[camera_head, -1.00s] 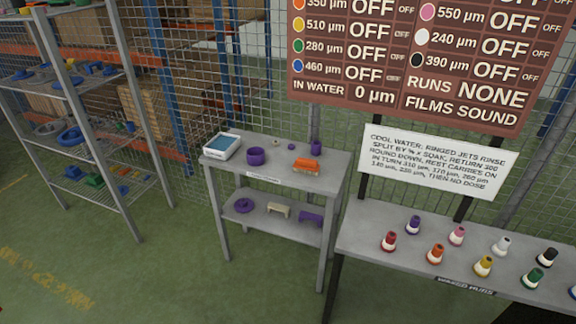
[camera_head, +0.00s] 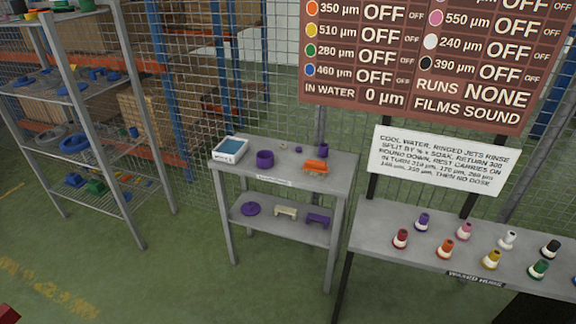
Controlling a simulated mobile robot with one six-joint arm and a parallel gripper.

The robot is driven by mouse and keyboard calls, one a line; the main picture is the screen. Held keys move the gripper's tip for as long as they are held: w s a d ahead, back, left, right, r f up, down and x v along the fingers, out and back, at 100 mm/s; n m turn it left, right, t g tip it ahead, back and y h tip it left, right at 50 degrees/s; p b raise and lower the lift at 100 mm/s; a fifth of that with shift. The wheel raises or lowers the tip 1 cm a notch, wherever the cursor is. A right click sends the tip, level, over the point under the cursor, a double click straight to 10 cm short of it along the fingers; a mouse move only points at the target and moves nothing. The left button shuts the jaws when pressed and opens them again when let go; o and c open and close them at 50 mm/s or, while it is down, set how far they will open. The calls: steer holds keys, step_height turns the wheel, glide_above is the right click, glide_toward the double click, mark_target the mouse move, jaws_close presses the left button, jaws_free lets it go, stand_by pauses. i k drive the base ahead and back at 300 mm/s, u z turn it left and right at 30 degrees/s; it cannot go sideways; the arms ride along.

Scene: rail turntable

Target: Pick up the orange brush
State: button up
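The orange brush (camera_head: 316,167) lies on the top shelf of a small grey two-level stand (camera_head: 290,178), near its right front. It has an orange upper part and a paler lower part. My gripper is not in view. A small dark red shape shows at the bottom left corner, and I cannot tell what it is.
On the stand are a white tray with blue inside (camera_head: 230,150), a purple bowl (camera_head: 265,158) and a purple cup (camera_head: 323,150). A bench with several coloured bottles (camera_head: 450,228) is at right, wire shelving (camera_head: 85,120) at left. Green floor (camera_head: 190,285) in front is clear.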

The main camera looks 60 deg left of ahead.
mark_target(312, 167)
steer(key=z, duration=0.15)
steer(key=k, duration=0.2)
steer(key=u, duration=2.3)
steer(key=k, duration=0.6)
steer(key=z, duration=0.15)
steer(key=i, duration=0.6)
steer(key=u, duration=0.05)
